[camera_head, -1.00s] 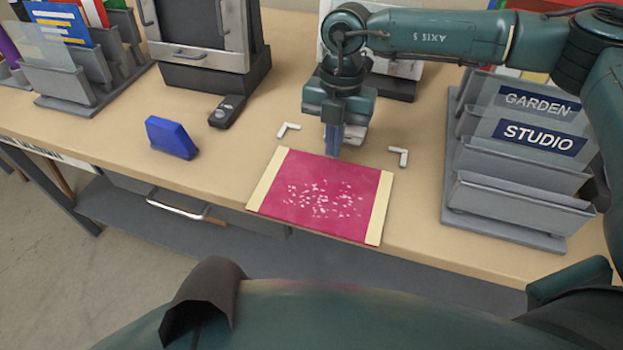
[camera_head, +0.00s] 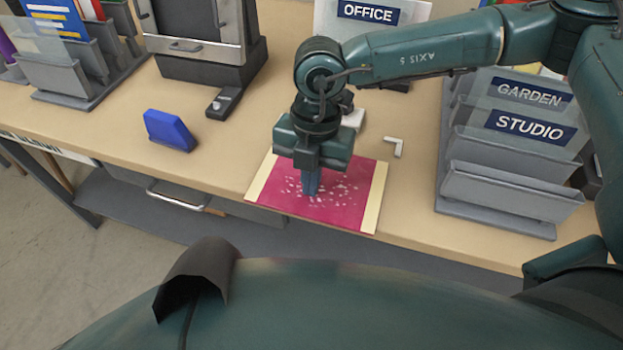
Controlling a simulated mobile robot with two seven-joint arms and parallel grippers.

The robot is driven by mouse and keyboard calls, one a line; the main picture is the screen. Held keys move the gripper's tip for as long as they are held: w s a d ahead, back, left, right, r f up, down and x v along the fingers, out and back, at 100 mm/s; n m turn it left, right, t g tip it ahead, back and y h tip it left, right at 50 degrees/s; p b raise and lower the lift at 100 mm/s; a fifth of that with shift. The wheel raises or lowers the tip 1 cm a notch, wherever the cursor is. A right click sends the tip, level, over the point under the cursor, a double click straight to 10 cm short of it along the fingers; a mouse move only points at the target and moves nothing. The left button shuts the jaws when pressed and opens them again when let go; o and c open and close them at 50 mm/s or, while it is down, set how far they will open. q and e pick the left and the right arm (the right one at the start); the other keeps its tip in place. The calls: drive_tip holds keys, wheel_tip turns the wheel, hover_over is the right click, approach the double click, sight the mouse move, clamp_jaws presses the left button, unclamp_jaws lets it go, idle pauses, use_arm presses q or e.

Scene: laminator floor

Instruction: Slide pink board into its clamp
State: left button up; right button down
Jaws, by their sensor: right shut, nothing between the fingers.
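The pink board (camera_head: 345,209) lies flat at the table's front edge, with cream strips on its left and right ends and pale specks in its middle. Its front edge seems to reach the table edge. My right gripper (camera_head: 311,192) points down over the board's middle, shut and empty, its fingertips at or just above the surface; I cannot tell whether they touch. A white piece (camera_head: 354,119), perhaps the clamp, is partly hidden behind my right gripper. A white corner bracket (camera_head: 394,147) lies behind the board's right end. My left gripper is not in view.
A blue block (camera_head: 169,131) and a dark remote-like piece (camera_head: 224,104) lie to the left. A grey rack (camera_head: 510,203) with GARDEN and STUDIO signs stands right. An OFFICE sign (camera_head: 371,13) and a machine (camera_head: 204,70) stand behind.

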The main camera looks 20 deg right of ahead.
drive_tip(key=w+d, duration=0.1)
drive_tip(key=w, duration=0.1)
drive_tip(key=w+d+f+b, duration=0.1)
drive_tip(key=w+d, duration=0.1)
drive_tip(key=shift+w+d, duration=0.25)
drive_tip(key=shift+d, duration=0.05)
drive_tip(key=shift+w+r, duration=0.15)
drive_tip(key=shift+r, duration=0.9)
wheel_tip(320, 180, up, 12)
drive_tip(key=w+d, duration=0.1)
drive_tip(key=shift+w, duration=0.3)
